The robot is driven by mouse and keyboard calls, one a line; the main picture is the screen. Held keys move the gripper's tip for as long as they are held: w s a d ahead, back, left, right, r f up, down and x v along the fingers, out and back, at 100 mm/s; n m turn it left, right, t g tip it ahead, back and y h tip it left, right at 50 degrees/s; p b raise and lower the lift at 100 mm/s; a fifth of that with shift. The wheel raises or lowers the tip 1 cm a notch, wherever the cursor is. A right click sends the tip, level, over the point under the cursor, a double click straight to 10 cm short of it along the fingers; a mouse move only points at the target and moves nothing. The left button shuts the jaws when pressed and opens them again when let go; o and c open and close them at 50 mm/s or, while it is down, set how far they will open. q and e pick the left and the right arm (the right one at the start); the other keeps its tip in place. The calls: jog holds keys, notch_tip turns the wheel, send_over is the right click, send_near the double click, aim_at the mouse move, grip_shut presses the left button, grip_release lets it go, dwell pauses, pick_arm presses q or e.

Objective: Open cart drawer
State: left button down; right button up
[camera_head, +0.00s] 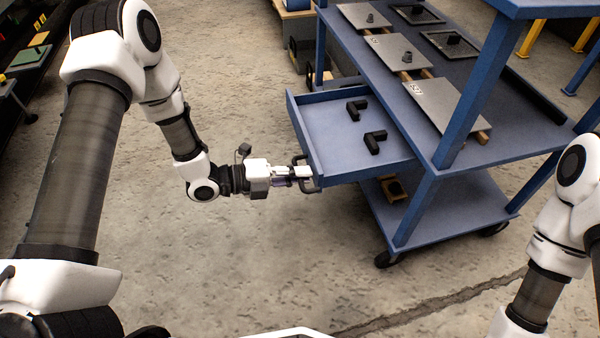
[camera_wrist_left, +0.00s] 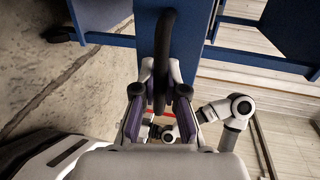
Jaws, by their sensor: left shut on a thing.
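The blue cart (camera_head: 437,185) stands right of centre in the head view. Its drawer (camera_head: 301,135) sticks out to the left from under the cart's middle shelf, with two black L-shaped pieces (camera_head: 374,141) inside. The drawer has a black bar handle (camera_head: 312,187) on its front. My left gripper (camera_head: 303,173) is shut on this handle. In the left wrist view the dark handle (camera_wrist_left: 163,45) runs between the two fingers (camera_wrist_left: 160,105), against the blue drawer front (camera_wrist_left: 190,50). My right arm shows at the right edge of the head view, but its gripper is out of view.
Grey plates with black knobs (camera_head: 397,53) lie on the cart's middle shelf (camera_head: 500,110). The lower shelf (camera_head: 450,212) holds a small tan and black item (camera_head: 394,190). Concrete floor left of and in front of the cart is clear.

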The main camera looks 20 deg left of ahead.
pick_arm(q)
jog(key=c, duration=1.2)
grip_release()
jog(key=v, duration=1.2)
